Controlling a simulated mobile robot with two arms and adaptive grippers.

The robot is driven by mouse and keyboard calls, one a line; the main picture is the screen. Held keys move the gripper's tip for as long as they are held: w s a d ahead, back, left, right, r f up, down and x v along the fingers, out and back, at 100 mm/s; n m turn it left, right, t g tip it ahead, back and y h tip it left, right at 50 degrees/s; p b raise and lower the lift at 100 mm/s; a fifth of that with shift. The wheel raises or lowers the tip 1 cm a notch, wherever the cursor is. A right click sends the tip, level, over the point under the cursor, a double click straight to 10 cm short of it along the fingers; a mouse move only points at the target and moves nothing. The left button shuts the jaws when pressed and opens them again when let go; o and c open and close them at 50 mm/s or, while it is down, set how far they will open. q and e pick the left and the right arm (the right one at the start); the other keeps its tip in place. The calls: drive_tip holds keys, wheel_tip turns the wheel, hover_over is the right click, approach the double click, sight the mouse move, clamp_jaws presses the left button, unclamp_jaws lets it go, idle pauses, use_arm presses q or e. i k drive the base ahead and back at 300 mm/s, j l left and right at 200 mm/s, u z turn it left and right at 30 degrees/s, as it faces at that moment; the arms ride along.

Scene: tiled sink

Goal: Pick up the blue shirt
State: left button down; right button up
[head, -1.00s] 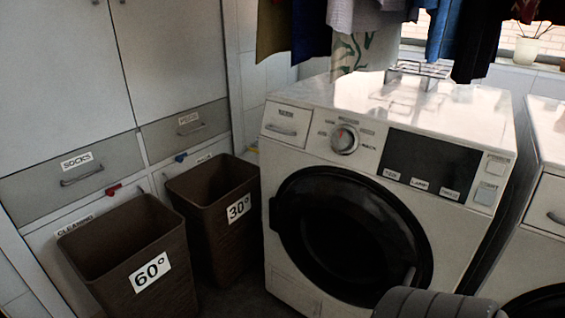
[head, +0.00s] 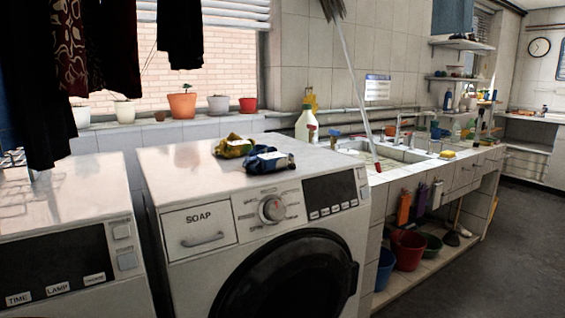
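A bundled dark blue cloth (head: 271,161) lies on top of the right washing machine (head: 200,178), near its middle. It is crumpled, so I cannot tell whether it is a shirt. A yellow-and-dark bundled cloth (head: 233,146) lies just behind it to the left, close to or touching it. Dark garments (head: 32,85) hang at the upper left. A thin strip of blue (head: 5,120) shows at the far left edge. Neither of my grippers is in view.
Another washing machine (head: 70,200) stands at the left, with a narrow gap between the two. Potted plants (head: 182,106) line the window sill behind. A sink counter (head: 400,165) with a leaning mop handle (head: 355,85) stands to the right. Open floor (head: 480,265) lies at the right.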

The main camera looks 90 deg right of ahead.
sight(262, 158)
drive_tip(key=z, duration=2.65)
